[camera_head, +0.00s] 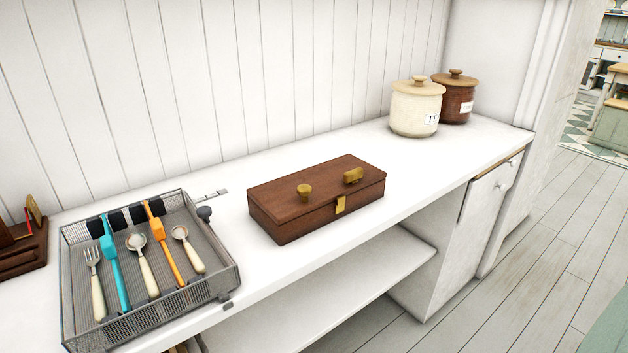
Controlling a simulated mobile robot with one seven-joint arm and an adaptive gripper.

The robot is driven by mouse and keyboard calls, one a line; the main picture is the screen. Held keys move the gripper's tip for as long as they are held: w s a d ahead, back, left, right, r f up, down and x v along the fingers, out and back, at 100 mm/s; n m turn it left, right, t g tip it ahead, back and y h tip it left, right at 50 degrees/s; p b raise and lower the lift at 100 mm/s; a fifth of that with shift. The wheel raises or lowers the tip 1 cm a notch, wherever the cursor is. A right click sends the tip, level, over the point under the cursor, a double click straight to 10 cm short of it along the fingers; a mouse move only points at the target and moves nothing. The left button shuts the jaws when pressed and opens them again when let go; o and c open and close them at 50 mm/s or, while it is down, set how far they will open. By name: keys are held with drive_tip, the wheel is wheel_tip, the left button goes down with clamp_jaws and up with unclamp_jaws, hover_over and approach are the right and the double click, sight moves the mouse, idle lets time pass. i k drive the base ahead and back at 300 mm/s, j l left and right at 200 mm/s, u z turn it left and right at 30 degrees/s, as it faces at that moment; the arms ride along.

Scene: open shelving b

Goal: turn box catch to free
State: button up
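A brown wooden box (290,220) sits on the white counter in the middle of the camera_head view, with its lid down. A small brass catch (341,204) is on its front face, just under the lid edge. Two brass pieces are on the lid: a round knob (304,191) at the left and a wider, bar-like piece (353,175) at the right. I cannot tell from this view how the catch engages. My gripper is not in view.
A mesh tray (226,266) with cutlery stands left of the box. A cream jar (415,112) and a brown jar (458,98) stand at the back right. The white counter (440,160) is clear right of the box. A lower shelf (350,275) lies below.

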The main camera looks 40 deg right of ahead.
sight(352, 177)
drive_tip(key=k+l+u, duration=0.15)
drive_tip(key=l, duration=0.3)
drive_tip(key=k+l+u, duration=0.15)
drive_tip(key=l, duration=0.3)
drive_tip(key=k+l+u, duration=0.15)
drive_tip(key=k+l, duration=0.2)
drive_tip(key=i, duration=0.5)
